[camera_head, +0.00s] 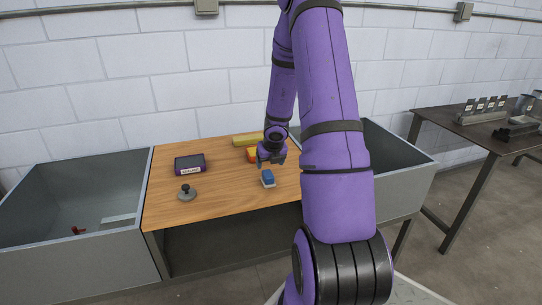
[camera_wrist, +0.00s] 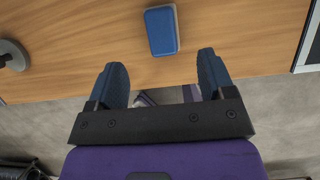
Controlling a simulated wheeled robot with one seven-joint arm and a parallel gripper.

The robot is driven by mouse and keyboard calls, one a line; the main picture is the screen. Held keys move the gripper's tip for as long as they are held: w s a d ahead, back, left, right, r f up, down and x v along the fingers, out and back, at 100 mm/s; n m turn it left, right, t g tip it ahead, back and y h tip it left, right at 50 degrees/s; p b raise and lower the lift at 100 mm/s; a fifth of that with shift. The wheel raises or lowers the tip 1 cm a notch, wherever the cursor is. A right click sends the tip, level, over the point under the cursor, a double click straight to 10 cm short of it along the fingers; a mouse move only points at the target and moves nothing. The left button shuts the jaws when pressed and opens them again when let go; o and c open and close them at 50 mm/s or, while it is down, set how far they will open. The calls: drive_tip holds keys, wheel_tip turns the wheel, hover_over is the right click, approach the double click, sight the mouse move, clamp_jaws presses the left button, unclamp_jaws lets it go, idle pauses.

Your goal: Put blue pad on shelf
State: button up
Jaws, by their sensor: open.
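The blue pad (camera_head: 268,177) lies on the wooden tabletop near its front edge in the head view. It is a small blue block with a pale underside. In the wrist view the blue pad (camera_wrist: 161,31) lies flat, ahead of the fingertips and roughly midway between them. My gripper (camera_head: 270,157) hangs over the table just behind the pad in the head view. In the wrist view my gripper (camera_wrist: 163,72) has its two fingers wide apart with nothing between them. The pad and fingers are apart. An open space shows under the tabletop; I cannot tell which surface is the shelf.
A dark labelled box (camera_head: 190,163) and a grey round knobbed piece (camera_head: 187,193) stand on the table's left. A yellow bar (camera_head: 247,140) and an orange item (camera_head: 252,155) lie behind my gripper. Grey bins (camera_head: 70,190) flank the table. A dark side table (camera_head: 480,125) stands right.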

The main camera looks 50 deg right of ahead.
drive_tip(key=shift+v, duration=1.75)
drive_tip(key=w+a+r+n+t, duration=0.3)
drive_tip(key=w+a+r+n, duration=0.2)
drive_tip(key=a+r+n, duration=0.7)
drive_tip(key=s+a+r+n+t+y, duration=0.1)
drive_tip(key=s+a+r+n+y, duration=0.25)
drive_tip(key=a+r+n, duration=0.85)
drive_tip(key=s+a+r+n+g, duration=0.1)
drive_tip(key=s+a+r+n, duration=0.2)
drive_tip(key=s+a+n, duration=0.65)
drive_tip(key=s+r+n+g+h, duration=0.1)
drive_tip(key=s+r+n, duration=0.1)
drive_tip(key=s+n, duration=0.7)
drive_tip(key=s, duration=0.5)
drive_tip(key=shift+d+g, duration=0.3)
drive_tip(key=shift+d, duration=0.1)
